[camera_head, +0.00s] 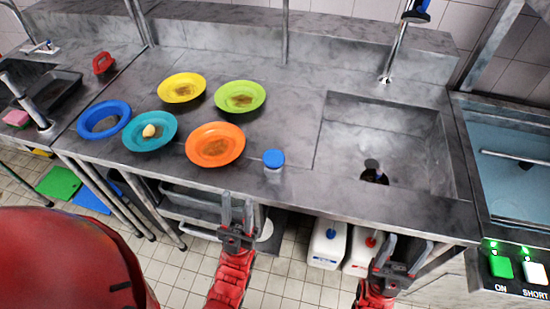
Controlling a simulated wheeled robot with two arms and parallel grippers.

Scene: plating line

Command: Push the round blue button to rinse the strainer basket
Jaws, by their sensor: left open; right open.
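A round blue button-like piece (273,157) sits near the front edge of the counter, left of the sink. It tops a small pale base; I cannot tell whether it is a button or a lid. A dark round piece (374,177), perhaps the strainer basket, is at the bottom of the sink (338,165); its details are too small to tell. My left gripper (238,208) is open and empty at the counter's front edge, below and left of the blue piece. My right gripper (404,252) is open and empty in front of the counter, below the sink.
Several colored plates and bowls, including an orange one (215,145), stand left of the blue piece. A faucet (396,50) rises behind the sink. At the right, a machine carries a green button (501,267) and a white button (535,272). White jugs (327,245) stand below the counter.

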